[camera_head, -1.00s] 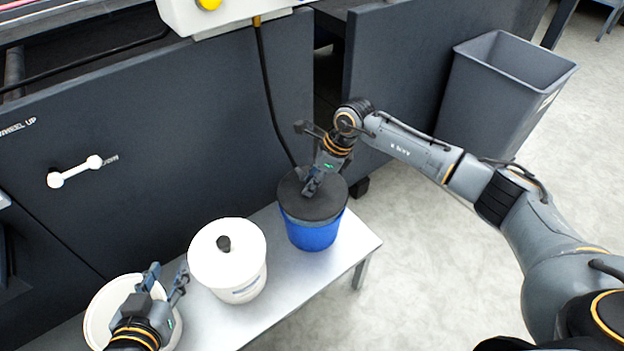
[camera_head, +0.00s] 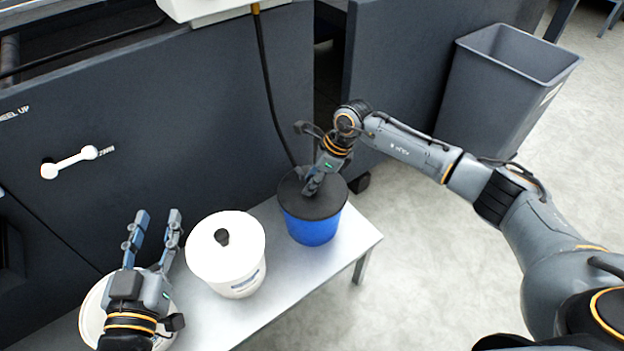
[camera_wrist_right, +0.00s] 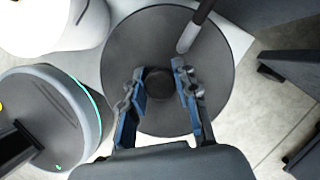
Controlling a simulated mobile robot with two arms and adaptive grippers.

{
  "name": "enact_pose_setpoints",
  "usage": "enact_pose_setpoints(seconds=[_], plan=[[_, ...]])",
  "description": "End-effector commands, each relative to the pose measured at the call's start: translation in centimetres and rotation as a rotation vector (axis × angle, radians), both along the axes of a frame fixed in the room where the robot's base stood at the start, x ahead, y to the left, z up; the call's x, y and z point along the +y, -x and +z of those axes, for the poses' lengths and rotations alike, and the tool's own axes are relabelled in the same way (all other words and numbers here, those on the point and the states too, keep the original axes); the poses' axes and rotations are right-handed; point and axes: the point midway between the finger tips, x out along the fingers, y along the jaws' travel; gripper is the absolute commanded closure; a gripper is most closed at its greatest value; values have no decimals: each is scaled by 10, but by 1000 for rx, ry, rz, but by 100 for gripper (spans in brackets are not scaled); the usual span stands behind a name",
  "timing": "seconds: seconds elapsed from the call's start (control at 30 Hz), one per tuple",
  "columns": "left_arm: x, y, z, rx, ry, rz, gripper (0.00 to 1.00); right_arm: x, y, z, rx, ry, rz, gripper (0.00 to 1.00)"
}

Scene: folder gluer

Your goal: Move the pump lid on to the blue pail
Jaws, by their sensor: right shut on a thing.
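The dark grey round pump lid (camera_head: 295,205) lies on top of the blue pail (camera_head: 310,230) at the right end of the bench, seemingly level. My right gripper (camera_head: 311,190) reaches down onto it and is shut on its central knob. In the right wrist view the lid (camera_wrist_right: 205,110) fills the middle, and the two fingers (camera_wrist_right: 160,82) stand on either side of the dark knob. My left gripper (camera_head: 157,217) is open and empty, above the open white pail (camera_head: 90,312) at the left, hiding much of it.
A white pail with a white lid and black knob (camera_head: 225,252) stands between the two. The metal bench (camera_head: 285,280) ends just right of the blue pail. Dark machine panels (camera_head: 190,120) stand close behind; a black cable (camera_head: 267,90) hangs near the lid. A grey bin (camera_head: 500,95) stands right.

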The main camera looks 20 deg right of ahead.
Motion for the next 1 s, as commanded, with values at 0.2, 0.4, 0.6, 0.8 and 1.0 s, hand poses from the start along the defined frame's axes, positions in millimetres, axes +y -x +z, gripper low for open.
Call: enact_pose_setpoints(seconds=[0.2, 0.4, 0.6, 0.8, 1.0], plan=[[0, 0, 3, -16, 5, -1, 60, 0, 0, 0, -2, -1, 0, 100], [0, 0, 3, -15, 5, -1, 60, 0, 0, 0, -2, -1, 0, 64], [0, 0, 3, -16, 4, -1, 60, 0, 0, 0, 0, -1, 0, 44], [0, 0, 3, -15, 3, -1, 60, 0, 0, -1, 2, 1, 0, 44], [0, 0, 3, -14, 3, -1, 60, -8, 2, 18, -4, 2, -1, 44]])
